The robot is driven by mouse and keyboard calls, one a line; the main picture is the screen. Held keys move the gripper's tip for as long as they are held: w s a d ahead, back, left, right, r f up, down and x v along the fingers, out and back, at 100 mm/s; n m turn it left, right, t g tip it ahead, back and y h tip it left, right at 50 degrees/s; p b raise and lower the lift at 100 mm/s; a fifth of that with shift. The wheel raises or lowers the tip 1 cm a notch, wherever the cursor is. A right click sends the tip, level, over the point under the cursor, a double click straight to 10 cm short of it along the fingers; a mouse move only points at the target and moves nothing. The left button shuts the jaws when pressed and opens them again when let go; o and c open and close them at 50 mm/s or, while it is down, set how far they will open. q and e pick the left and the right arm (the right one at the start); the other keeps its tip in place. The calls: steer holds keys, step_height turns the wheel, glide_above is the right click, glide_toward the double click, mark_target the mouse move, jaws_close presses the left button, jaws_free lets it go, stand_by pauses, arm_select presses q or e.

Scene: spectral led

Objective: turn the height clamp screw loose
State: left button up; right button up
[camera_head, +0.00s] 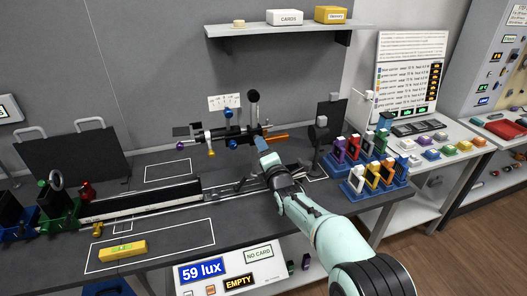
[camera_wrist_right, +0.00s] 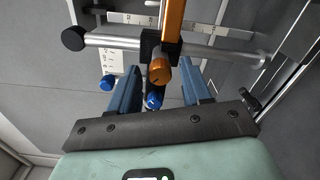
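An optical stand assembly stands at the back of the dark bench, with a horizontal rod, an orange bar (camera_head: 278,135) and several coloured knobs. In the right wrist view an orange knob (camera_wrist_right: 160,74) and a blue knob (camera_wrist_right: 153,101) sit on this assembly, close to the gap between my fingers. I cannot tell which knob is the height clamp screw. My right gripper (camera_head: 262,144) reaches to the assembly from the front right. In the wrist view its two blue fingers (camera_wrist_right: 160,88) stand wide apart, not closed on either knob. My left gripper is not in view.
A long rail (camera_head: 150,208) runs along the bench. A yellow block (camera_head: 108,250) lies front left. Coloured filter holders in blue racks (camera_head: 373,190) stand right of my arm. A shelf (camera_head: 280,28) with boxes hangs above. A dark upright panel (camera_head: 330,121) stands right of the assembly.

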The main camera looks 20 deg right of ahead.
steer(key=shift+s, duration=0.1)
steer(key=s, duration=1.3)
steer(key=shift+d, duration=0.2)
steer(key=shift+s, duration=0.1)
